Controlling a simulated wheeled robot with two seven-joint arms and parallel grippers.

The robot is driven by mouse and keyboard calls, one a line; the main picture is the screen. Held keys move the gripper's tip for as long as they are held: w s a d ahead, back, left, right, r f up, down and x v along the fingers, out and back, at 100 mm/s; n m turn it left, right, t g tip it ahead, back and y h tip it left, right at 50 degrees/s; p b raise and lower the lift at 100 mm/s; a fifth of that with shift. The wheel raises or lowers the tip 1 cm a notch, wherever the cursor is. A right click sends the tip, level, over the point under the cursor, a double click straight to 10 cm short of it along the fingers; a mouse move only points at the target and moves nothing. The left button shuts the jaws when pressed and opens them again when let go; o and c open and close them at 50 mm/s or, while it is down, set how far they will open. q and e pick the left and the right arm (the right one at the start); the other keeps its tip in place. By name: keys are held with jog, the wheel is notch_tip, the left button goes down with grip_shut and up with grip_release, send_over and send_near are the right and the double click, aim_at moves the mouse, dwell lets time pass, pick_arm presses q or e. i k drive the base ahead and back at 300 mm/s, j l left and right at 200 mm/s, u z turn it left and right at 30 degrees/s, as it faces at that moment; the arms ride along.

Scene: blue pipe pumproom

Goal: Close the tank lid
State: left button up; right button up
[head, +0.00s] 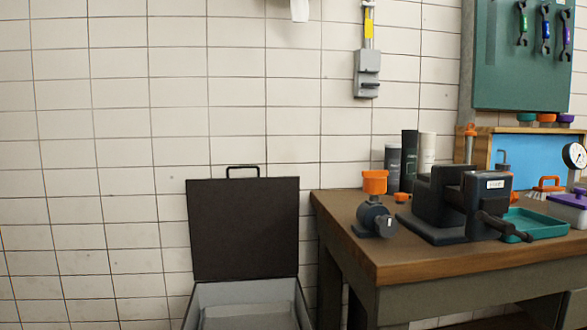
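The tank (249,291) is a grey box at the bottom centre, against the tiled wall. Its lower part is cut off by the picture edge. Its dark lid (244,230) stands open and nearly upright at the back of the tank. A black handle (243,170) sits on the lid's top edge. The inside of the tank shows as light grey. Neither of my grippers shows in the head view.
A wooden workbench (400,262) stands right of the tank, its left edge close to the lid. Clear wall lies left of the tank.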

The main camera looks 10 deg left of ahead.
aim_at(240, 227)
jog(key=j+z, duration=0.75)
jog(key=j, duration=0.15)
jog(key=k+j+z, duration=0.1)
jog(key=j+z, duration=0.25)
jog(key=j, duration=0.1)
